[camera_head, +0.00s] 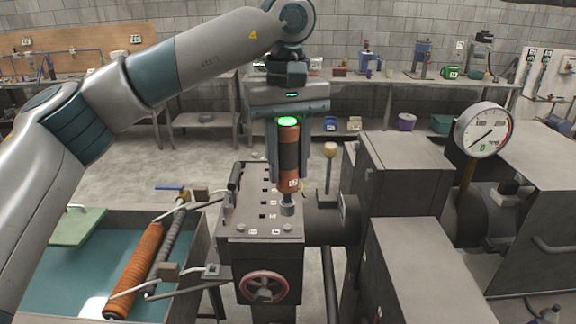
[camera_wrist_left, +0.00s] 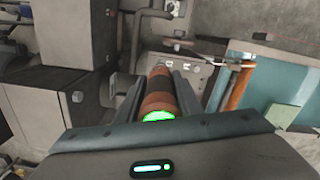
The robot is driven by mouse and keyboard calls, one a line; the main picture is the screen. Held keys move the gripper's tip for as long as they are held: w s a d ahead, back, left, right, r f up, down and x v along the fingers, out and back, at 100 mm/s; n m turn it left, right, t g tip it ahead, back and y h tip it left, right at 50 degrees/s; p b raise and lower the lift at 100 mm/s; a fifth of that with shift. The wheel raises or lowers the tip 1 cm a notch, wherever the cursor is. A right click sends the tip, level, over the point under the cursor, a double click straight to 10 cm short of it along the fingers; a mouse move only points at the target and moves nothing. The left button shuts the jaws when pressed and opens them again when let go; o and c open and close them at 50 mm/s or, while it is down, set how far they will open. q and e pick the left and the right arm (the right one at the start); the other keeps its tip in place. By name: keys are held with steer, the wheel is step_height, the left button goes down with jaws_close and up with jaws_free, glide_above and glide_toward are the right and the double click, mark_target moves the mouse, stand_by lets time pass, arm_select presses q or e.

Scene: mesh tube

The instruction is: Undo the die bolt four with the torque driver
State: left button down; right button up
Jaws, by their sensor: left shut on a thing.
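My left gripper (camera_head: 288,150) is shut on the torque driver (camera_head: 289,172), an orange and black cylinder with a green lit top. The driver is upright, with its grey socket end (camera_head: 287,205) low over the front right part of the die block's top (camera_head: 252,216). I cannot tell whether the socket touches a bolt there; the bolt under it is hidden. Other bolts (camera_head: 241,227) and small labels show on the block's top. In the left wrist view the driver (camera_wrist_left: 159,92) sits between the two fingers. My right gripper is not in view.
A red handwheel (camera_head: 263,287) is on the block's front. A ball-topped lever (camera_head: 330,150) and grey machine housings (camera_head: 400,165) stand close on the right, with a pressure gauge (camera_head: 484,130). A water tank (camera_head: 65,262) with an orange roller (camera_head: 134,268) lies to the left.

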arm_select(q)
steer(key=shift+r, duration=0.55)
